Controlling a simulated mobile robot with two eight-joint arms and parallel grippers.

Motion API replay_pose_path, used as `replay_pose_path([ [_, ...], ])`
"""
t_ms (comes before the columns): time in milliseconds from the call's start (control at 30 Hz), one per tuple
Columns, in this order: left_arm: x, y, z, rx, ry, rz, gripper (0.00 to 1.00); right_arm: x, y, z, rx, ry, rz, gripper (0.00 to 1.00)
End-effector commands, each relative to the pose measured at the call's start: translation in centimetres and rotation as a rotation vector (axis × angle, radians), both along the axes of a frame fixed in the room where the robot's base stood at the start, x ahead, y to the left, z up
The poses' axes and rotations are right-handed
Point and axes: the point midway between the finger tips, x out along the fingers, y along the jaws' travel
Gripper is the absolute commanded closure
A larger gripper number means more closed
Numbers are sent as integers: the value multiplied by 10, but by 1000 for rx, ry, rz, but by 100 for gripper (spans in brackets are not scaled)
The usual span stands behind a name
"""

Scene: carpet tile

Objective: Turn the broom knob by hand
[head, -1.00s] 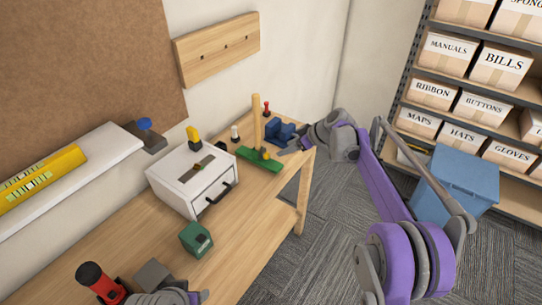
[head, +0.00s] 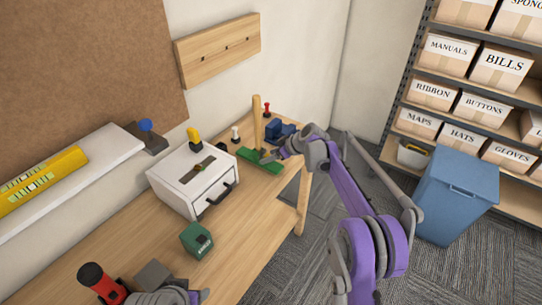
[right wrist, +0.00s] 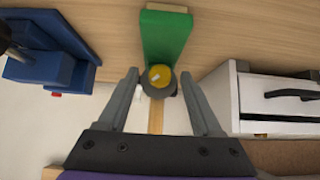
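The broom has a green head (head: 264,163) lying on the workbench and a wooden handle (head: 257,122) standing up from it. Its yellow knob (right wrist: 160,77) has a pale mark and shows in the right wrist view on a dark round collar against the green head (right wrist: 166,35). My right gripper (head: 268,157) is at the broom; in the right wrist view the right gripper (right wrist: 158,80) is open, one finger on each side of the knob, with gaps visible. In the head view it hides the knob. My left gripper (head: 198,296) is partly cut off at the bottom edge.
A white drawer box (head: 178,184) stands left of the broom. A blue vise-like object (head: 280,130) sits close behind my right gripper. A green block (head: 196,240) is nearer. A blue bin (head: 458,190) and shelves of boxes are at right.

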Motion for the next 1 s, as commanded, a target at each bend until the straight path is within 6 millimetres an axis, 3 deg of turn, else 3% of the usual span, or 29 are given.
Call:
replay_pose_path([
  [33, 0, 0, 0, 0, 0, 0, 38, 0, 0, 0, 0, 0, 0, 41],
  [367, 0, 0, 0, 0, 0, 0, 38, 0, 0, 0, 0, 0, 0, 100],
  [667, 1, 0, 2, 0, -1, 0, 38, 0, -1, 1, 8, 11, 1, 100],
  [1000, 8, 0, 21, 0, -15, 0, 38, 4, -3, 3, 107, 147, 1, 100],
])
